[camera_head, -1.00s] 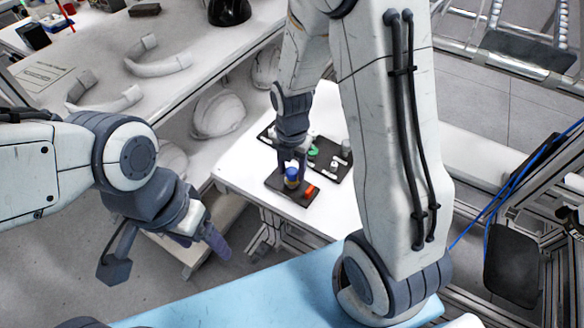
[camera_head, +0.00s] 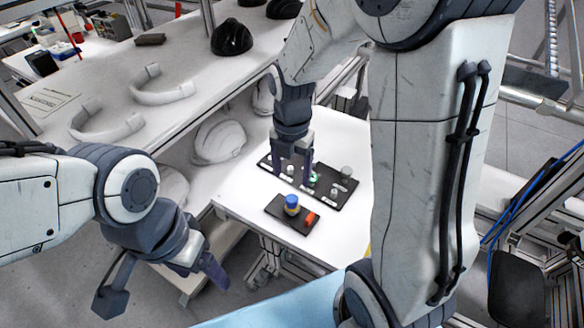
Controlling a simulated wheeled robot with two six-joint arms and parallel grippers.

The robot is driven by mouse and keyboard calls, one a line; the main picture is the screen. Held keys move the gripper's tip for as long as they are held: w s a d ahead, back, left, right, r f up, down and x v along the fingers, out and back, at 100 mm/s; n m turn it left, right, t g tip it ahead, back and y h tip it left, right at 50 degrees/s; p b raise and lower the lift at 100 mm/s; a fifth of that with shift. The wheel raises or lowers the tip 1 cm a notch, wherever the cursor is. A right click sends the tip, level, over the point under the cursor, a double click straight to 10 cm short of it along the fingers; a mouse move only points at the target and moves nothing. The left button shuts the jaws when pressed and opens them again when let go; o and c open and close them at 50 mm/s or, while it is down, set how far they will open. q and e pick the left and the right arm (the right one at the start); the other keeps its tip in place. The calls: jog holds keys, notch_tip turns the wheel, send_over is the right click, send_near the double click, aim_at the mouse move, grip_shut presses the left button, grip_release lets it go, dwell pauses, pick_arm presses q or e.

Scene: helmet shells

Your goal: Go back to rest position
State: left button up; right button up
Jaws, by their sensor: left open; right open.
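My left gripper (camera_head: 160,284) is open and empty at the lower left, its fingers spread wide over the floor, left of the small white table. My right gripper (camera_head: 293,172) points down over the black tray (camera_head: 342,197) on that table. It is open, and nothing shows held between its fingers. Its fingertips stand in front of part of the tray, and I cannot tell whether they touch anything there.
A smaller black tray (camera_head: 277,210) holds a blue and yellow piece (camera_head: 292,205) and an orange piece (camera_head: 311,219). White helmets (camera_head: 219,141) sit under the long bench (camera_head: 110,85). The bench carries curved white pieces (camera_head: 160,84) and black helmets (camera_head: 232,38).

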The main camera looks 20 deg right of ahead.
jog(key=shift+r, duration=0.4)
jog(key=shift+a, duration=0.1)
